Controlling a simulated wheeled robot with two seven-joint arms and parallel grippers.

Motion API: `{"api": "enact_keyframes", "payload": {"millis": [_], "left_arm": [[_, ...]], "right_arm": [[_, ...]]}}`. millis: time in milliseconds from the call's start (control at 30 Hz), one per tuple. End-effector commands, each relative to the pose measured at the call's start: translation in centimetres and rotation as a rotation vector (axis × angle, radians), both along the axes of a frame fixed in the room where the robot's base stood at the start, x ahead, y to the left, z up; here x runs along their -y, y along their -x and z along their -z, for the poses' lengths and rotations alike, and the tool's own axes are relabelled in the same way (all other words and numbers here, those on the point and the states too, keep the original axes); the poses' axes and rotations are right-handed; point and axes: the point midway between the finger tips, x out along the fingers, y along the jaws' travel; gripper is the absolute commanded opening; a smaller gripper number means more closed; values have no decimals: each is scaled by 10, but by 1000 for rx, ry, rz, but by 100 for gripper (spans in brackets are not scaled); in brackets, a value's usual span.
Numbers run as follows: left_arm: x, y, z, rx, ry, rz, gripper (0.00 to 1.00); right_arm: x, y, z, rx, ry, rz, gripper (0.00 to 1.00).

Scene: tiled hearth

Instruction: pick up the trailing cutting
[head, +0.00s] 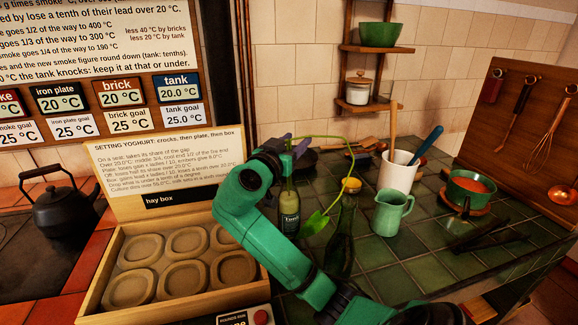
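The trailing cutting (316,222) has a thin green stem that arches from my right gripper over to the right, then hangs down to a broad leaf. A small bottle with a dark label (289,222) stands under my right gripper, close to the stem's left end; whether the stem sits in its neck is hidden. My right gripper (299,147) is over that bottle, its dark fingertips at the stem. The wrist hides much of the fingers, so I cannot tell whether they grip it. My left gripper is not in view.
A dark bottle (342,240) stands right of the leaf, below a yellow round thing (351,185). A green jug (392,213), a white utensil crock (398,172) and an orange-filled green pot (470,188) stand farther right. The hay box (102,270) is left; a kettle (62,208) stands beyond it.

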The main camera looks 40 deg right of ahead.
Motion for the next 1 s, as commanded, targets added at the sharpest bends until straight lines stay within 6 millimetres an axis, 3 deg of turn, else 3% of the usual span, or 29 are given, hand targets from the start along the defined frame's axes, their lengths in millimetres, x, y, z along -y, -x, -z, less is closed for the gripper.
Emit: {"api": "enact_keyframes", "payload": {"millis": [33,100,133,1000], "left_arm": [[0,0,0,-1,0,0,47],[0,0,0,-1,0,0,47],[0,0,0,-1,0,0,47],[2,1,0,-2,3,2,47]], "right_arm": [[0,0,0,0,0,0,31],[0,0,0,0,0,0,5],[0,0,0,0,0,0,0],[-1,0,0,-1,-1,0,0]]}}
